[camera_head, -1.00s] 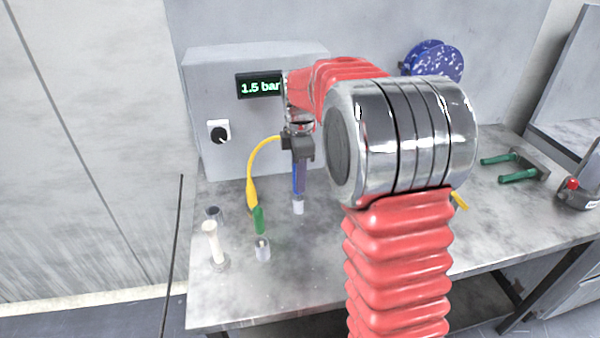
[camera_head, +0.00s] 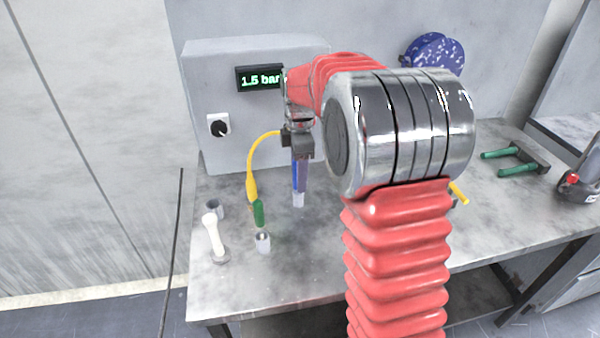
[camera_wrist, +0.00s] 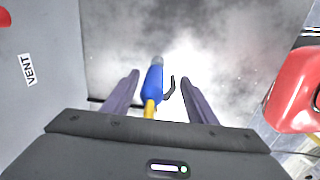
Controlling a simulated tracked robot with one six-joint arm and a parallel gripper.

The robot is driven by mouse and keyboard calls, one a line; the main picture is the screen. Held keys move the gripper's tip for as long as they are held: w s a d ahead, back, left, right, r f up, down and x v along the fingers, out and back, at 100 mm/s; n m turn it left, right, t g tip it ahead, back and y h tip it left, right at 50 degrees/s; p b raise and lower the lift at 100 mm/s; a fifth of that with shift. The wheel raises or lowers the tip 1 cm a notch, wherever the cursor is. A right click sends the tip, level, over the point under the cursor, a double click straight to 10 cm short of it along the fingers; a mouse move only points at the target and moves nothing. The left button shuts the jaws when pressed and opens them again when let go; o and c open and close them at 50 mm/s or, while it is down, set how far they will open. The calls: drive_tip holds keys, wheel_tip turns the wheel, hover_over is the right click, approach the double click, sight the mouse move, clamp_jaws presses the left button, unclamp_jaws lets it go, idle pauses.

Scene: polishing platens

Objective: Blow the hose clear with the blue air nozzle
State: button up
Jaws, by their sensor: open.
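The blue air nozzle (camera_wrist: 154,82) lies between my two fingers in the wrist view, with a grey tip, a black lever and a yellow end. In the head view the nozzle (camera_head: 295,177) shows as a blue strip beside my finger, above a pale tip or cup. My gripper (camera_head: 302,182) points down over the bench, fingers spread; in the wrist view my gripper (camera_wrist: 158,76) has a gap on both sides of the nozzle. A yellow hose (camera_head: 254,155) arcs left of the gripper down to a green piece (camera_head: 259,213). Its upper end is hidden behind my gripper.
A grey box behind has a display (camera_head: 260,78) reading 1.5 bar and a black dial (camera_head: 219,126). A white post (camera_head: 214,238) and small cups (camera_head: 262,242) stand front left. A green-handled tool (camera_head: 515,163) lies right. The front of the bench (camera_head: 310,270) is clear.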

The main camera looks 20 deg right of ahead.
wheel_tip(320, 180, up, 14)
drive_tip(key=shift+s+f, duration=0.15)
drive_tip(key=shift+s, duration=0.15)
idle(0.5)
idle(0.5)
